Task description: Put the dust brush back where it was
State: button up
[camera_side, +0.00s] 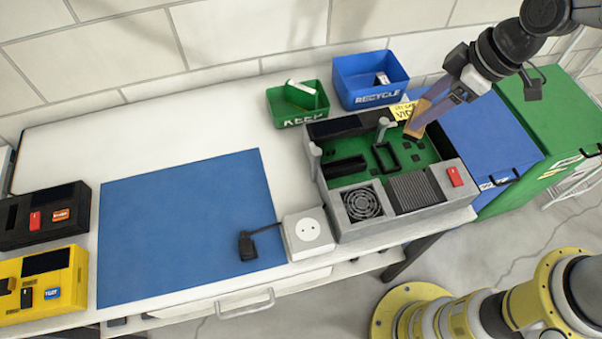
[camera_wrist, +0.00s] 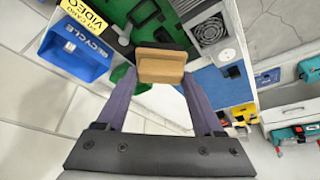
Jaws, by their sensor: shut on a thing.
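The dust brush (camera_side: 416,120) has a tan wooden body. My gripper (camera_side: 433,100) is shut on it and holds it over the back right part of the open grey computer case (camera_side: 456,205), by the green board. In the wrist view, the brush (camera_wrist: 162,68) sits between the two fingertips of my gripper (camera_wrist: 158,76), with a dark edge on its far side. I cannot tell whether the brush touches the case or board.
A green KEEP bin (camera_side: 290,119) holds a pale item; a blue RECYCLE bin (camera_side: 371,98) stands beside it. A yellow video card label (camera_side: 402,111) is behind the case. The blue mat (camera_side: 180,230) is clear except for a plug at its right edge, beside a white socket box (camera_side: 307,234).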

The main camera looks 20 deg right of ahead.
jog(key=w+a+f+n+g, duration=0.1)
jog(key=w+a, duration=0.4)
jog(key=a, duration=0.4)
jog(key=w+a+f+n, duration=0.2)
jog(key=w+a, duration=0.3)
jog(key=a, duration=0.3)
jog(key=shift+n+y, duration=0.4)
jog(key=shift+s+a+f, duration=0.3)
jog(key=shift+a+f, duration=0.75)
jog(key=shift+f, duration=1.7)
jog(key=shift+s+a+f, duration=0.35)
jog(key=shift+a+f, duration=0.7)
jog(key=shift+f, duration=1.65)
jog(key=shift+s+a+f, duration=0.3)
jog(key=shift+a+f, duration=0.75)
jog(key=shift+f, duration=1.7)
jog(key=shift+f, duration=0.15)
jog(key=o, duration=1.3)
